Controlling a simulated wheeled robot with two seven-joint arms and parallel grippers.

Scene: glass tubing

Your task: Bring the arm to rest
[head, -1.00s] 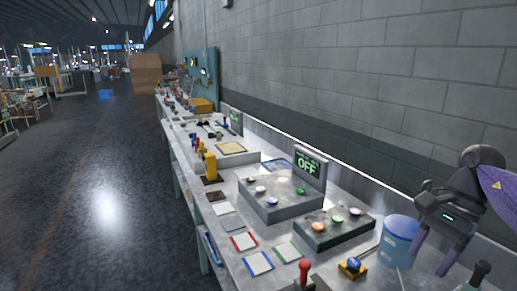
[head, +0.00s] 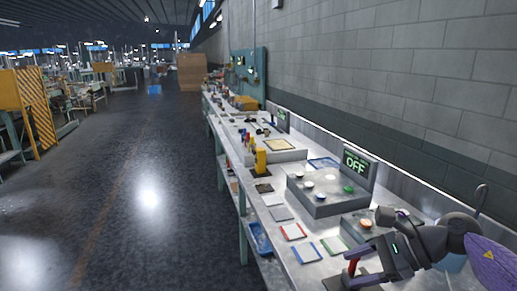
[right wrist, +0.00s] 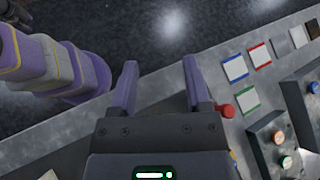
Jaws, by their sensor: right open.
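My right gripper (head: 362,246) comes in from the lower right in the head view, over the near end of the bench. In the right wrist view, its two purple fingers (right wrist: 160,70) are spread apart with nothing between them. A red-topped lever (head: 352,267) stands close by; in the right wrist view its red knob (right wrist: 226,110) is just right of the right finger. I cannot tell whether they touch.
The long metal bench (head: 283,228) runs along a grey block wall (head: 400,80). On it are a button box (head: 318,200) with an OFF display (head: 355,162), coloured square tiles (head: 293,231) and a yellow post (head: 261,160). The floor (head: 150,215) left of the bench is clear.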

